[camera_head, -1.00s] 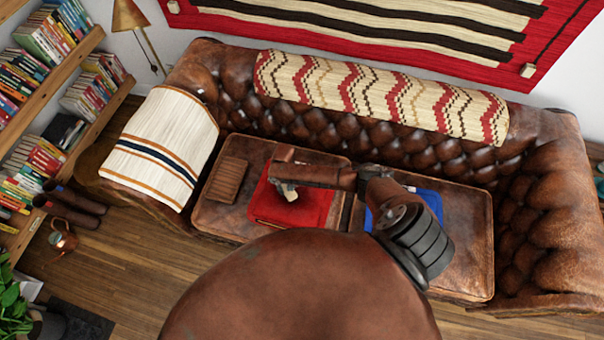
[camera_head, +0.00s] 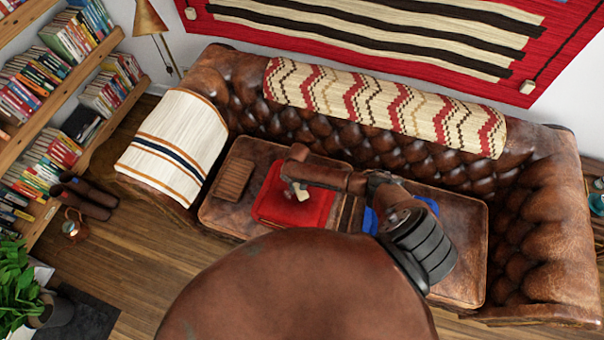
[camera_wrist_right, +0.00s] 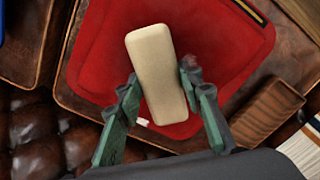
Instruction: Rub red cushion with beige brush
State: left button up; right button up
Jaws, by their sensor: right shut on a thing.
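The red cushion (camera_head: 285,212) lies flat on the left seat of the brown leather sofa. It fills much of the right wrist view (camera_wrist_right: 95,60). My right gripper (camera_head: 297,189) is over the cushion, shut on the beige brush (camera_head: 303,195). In the right wrist view the brush (camera_wrist_right: 153,55) is a pale rounded block between the green fingers, with the red cushion behind it. I cannot tell whether its underside touches the cushion. My left gripper is not in view.
A brown ribbed block (camera_head: 233,180) lies left of the red cushion. A blue cushion (camera_head: 370,221) is partly hidden behind my right arm. A striped blanket (camera_head: 175,145) covers the left armrest, and a zigzag blanket (camera_head: 390,105) covers the backrest. A bookshelf (camera_head: 60,95) stands at left.

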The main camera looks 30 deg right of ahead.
jog(key=shift+w+r+p, duration=0.1)
jog(key=shift+r+p, duration=1)
jog(key=shift+r, duration=0.3)
jog(key=shift+a+f, duration=0.1)
